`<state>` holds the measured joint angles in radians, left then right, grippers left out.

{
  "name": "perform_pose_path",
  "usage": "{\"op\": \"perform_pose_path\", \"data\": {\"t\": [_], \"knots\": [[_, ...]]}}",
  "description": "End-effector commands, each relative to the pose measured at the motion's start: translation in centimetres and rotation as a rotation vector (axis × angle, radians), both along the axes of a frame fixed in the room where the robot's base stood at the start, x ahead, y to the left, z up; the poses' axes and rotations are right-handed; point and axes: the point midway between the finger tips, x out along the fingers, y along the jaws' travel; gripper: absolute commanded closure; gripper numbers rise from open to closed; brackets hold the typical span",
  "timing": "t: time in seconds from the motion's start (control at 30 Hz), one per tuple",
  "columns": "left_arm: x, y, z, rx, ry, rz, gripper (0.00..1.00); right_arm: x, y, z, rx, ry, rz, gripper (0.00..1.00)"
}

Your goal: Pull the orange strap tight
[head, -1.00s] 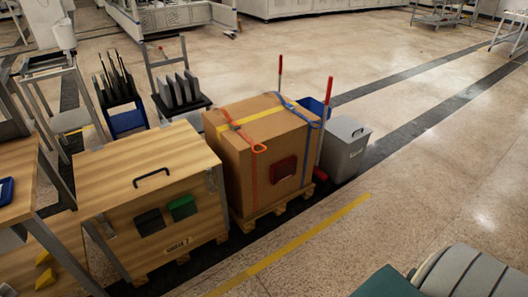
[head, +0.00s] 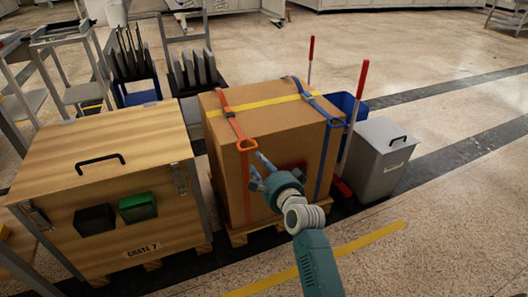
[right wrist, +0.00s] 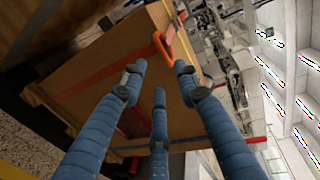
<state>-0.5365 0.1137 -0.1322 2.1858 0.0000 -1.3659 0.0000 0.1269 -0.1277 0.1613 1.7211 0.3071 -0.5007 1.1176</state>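The orange strap (head: 232,120) runs over the top left of a large cardboard box (head: 270,120) and down its front. Its orange end loop (head: 247,144) sits just below the box's front top edge. My right gripper (head: 258,170) is in front of the box, just below and right of the loop. In the right wrist view its blue fingers are spread with nothing between them, and the orange loop (right wrist: 163,46) shows beyond the fingertips, apart from them. My left gripper is not in view.
A yellow strap (head: 255,106) and a blue strap (head: 318,105) also cross the box, which stands on a pallet. A wooden crate (head: 105,145) is close on the left. A grey bin (head: 378,155) and red-topped poles stand right. Floor in front is clear.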

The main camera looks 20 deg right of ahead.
Motion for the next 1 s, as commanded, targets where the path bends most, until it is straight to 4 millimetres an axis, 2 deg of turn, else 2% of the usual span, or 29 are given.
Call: {"op": "perform_pose_path", "data": {"t": [0.17,0.37,0.5,0.7,1.0], "knots": [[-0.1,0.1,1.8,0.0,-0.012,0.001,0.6,1.9,0.1,-0.2,0.006,-0.005,-0.001,0.68],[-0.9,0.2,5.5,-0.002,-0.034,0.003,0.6,5.6,0.2,-1.0,0.003,-0.004,-0.001,0.68],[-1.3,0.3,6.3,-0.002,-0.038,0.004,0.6,8.0,0.2,-1.6,0.003,-0.003,-0.001,0.68],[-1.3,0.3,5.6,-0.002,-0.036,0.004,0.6,10.0,0.3,-2.0,0.002,-0.002,0.0,0.68],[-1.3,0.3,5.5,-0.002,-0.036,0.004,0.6,10.5,0.3,-1.9,0.002,-0.002,-0.001,0.68]]}}
